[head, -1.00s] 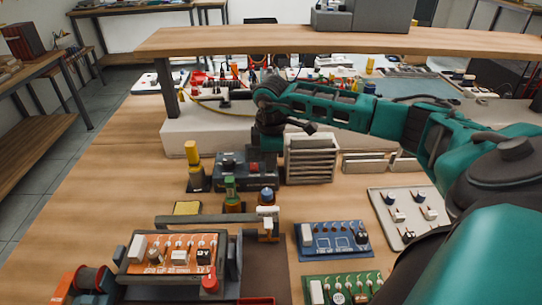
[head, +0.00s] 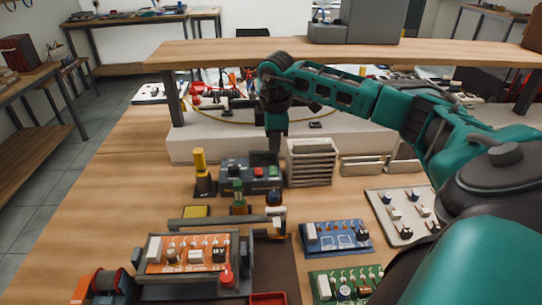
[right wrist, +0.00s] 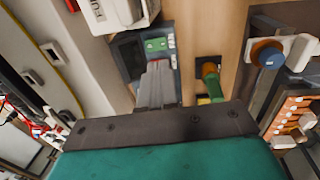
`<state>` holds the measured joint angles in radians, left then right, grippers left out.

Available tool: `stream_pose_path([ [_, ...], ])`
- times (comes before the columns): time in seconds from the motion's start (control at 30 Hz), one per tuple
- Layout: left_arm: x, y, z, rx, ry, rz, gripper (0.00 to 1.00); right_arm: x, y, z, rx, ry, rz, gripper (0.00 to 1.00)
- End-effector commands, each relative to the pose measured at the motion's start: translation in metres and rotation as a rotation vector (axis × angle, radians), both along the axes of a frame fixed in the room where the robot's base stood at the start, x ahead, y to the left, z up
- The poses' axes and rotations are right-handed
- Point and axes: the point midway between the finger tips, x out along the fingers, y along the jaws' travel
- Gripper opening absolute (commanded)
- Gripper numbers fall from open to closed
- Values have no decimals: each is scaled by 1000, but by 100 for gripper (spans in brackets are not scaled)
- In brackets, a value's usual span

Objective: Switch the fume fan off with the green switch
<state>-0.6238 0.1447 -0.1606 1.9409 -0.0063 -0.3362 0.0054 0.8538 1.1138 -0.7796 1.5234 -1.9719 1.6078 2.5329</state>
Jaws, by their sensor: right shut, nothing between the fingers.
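A dark control box (head: 236,176) stands on the bench, left of a white louvred box (head: 310,165) that looks like the fume fan's housing. On the control box's face are a red switch (head: 258,171) and, to its right, a green switch (head: 273,171). A green patch also shows on the box in the right wrist view (right wrist: 157,44). My right gripper (head: 266,157) points down just above and behind the switches. In the right wrist view its closed grey fingers (right wrist: 157,72) are empty and reach up to the box by the green patch; contact cannot be told. My left gripper is out of view.
A blue circuit board (head: 338,238) and an orange board in a holder (head: 188,254) lie nearer. A wooden shelf (head: 200,55) spans the back.

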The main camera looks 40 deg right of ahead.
Motion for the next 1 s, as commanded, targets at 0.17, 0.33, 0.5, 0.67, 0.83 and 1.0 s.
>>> stream_pose_path([
  [0.17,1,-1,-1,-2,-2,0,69,-4,3,37,-1,-2,-1,0],
  [0.33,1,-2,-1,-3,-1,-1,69,-6,5,57,1,1,-1,0],
  [0.5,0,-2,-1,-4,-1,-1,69,-7,5,63,0,3,-1,0],
  [0.67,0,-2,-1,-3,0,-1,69,-7,5,63,0,3,-1,0],
  [0.83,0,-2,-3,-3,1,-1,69,-6,6,62,0,2,1,0],
  [1.0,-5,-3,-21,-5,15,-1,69,-3,10,57,3,0,23,0],
])
